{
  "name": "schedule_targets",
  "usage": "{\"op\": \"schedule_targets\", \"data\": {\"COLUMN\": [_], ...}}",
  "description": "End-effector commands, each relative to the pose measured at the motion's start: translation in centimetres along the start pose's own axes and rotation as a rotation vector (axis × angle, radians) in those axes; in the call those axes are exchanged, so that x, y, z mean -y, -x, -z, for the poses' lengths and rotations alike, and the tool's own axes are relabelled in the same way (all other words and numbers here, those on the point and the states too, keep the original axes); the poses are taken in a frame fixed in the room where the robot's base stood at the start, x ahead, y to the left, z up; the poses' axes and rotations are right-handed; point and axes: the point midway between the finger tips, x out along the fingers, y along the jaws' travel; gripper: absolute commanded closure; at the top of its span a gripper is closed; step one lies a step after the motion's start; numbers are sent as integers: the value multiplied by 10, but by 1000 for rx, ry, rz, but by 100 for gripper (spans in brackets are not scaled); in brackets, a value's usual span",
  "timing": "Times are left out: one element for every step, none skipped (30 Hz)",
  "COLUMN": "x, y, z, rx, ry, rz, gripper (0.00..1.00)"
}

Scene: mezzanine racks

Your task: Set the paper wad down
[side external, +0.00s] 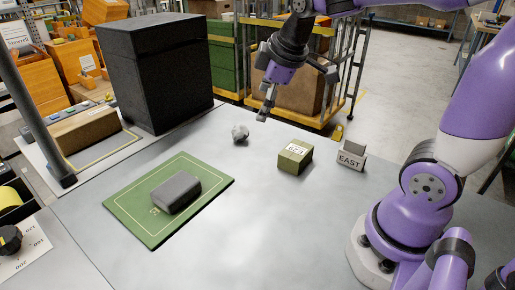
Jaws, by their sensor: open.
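The paper wad (240,133) is a small crumpled grey-white ball resting on the grey table (275,215), behind the green mat. My gripper (264,115) is open and empty, above the table to the right of the wad and pointing down. A gap shows between the fingertips and the wad in the side external view. The exact height of the fingertips over the table cannot be told from this one view.
A green mat (133,226) bears a dark grey block (175,191). A tall black box (158,70) stands at the back left. The table's front middle is clear.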

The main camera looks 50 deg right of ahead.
Motion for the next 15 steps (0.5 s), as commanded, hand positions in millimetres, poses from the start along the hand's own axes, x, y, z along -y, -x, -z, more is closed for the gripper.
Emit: {"op": "schedule_targets", "data": {"x": [18,28,40,49,57,65,71,76,81,84,86,88,89,89,90], "y": [14,20,26,30,32,35,36,37,38,38,38,38,38,38,38], "z": [-7,-13,-20,-26,-31,-37,-41,-44,-48,-50,-52,-53,-54,-55,-55], "rx": [-23,-31,-42,-47,-52,-58,-62,-64,-66,-67,-67,-68,-68,-67,-67], "ry": [-98,-167,-252,-312,-366,-430,-471,-508,-546,-570,-588,-605,-612,-617,-620], "rz": [2,8,15,22,28,35,41,46,51,55,57,59,60,61,61], "gripper": [13,13,13,13,13,13,13,13,13,13,13,13,13,13,13]}}
